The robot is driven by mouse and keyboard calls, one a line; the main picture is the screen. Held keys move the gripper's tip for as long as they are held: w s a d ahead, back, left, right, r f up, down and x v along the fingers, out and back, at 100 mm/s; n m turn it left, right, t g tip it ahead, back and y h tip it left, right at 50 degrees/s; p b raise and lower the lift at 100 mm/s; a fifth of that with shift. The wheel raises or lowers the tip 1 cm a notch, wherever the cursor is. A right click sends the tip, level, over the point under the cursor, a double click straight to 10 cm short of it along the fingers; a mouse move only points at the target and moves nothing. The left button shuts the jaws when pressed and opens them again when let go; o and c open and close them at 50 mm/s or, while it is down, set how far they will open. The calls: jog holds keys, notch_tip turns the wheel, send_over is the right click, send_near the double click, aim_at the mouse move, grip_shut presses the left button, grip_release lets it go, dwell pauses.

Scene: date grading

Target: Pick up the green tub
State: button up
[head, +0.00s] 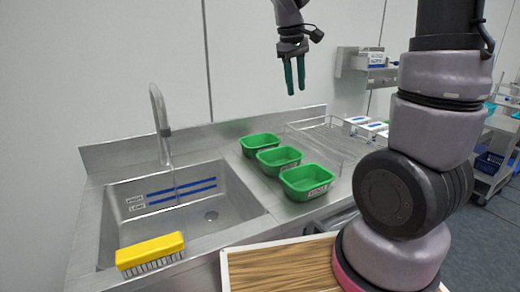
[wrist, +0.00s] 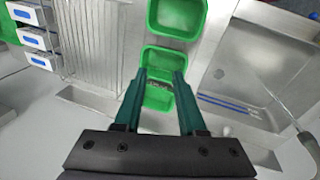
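Three green tubs stand in a row on the steel counter: a far one (head: 260,141), a middle one (head: 279,157) and a near one (head: 307,181) with a small label on its front. All look empty in the head view. In the wrist view the tubs run in a column: one at the top (wrist: 178,18), one in the middle (wrist: 165,57) and one lower (wrist: 158,98), partly hidden between the fingers. My gripper (head: 296,90) is high above the counter, fingers pointing down. Its two green fingers (wrist: 161,74) are apart with nothing held.
A sink (head: 185,216) with a tap (head: 161,125) lies left of the tubs. A yellow brush (head: 150,251) rests at its front edge. A wire rack (head: 325,145) and blue-labelled white boxes (head: 367,127) are to the right. A wooden board (head: 280,268) is in front.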

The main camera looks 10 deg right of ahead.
jog(key=w+a+f+n+h, duration=0.5)
jog(key=w+f+n+h, duration=0.15)
jog(key=w+f, duration=0.6)
jog(key=n+t+h, duration=0.3)
jog(key=n+h, duration=0.1)
jog(key=n, duration=0.5)
send_near(264, 148)
jog(key=x, duration=1)
jog(key=shift+w, duration=0.1)
grip_shut()
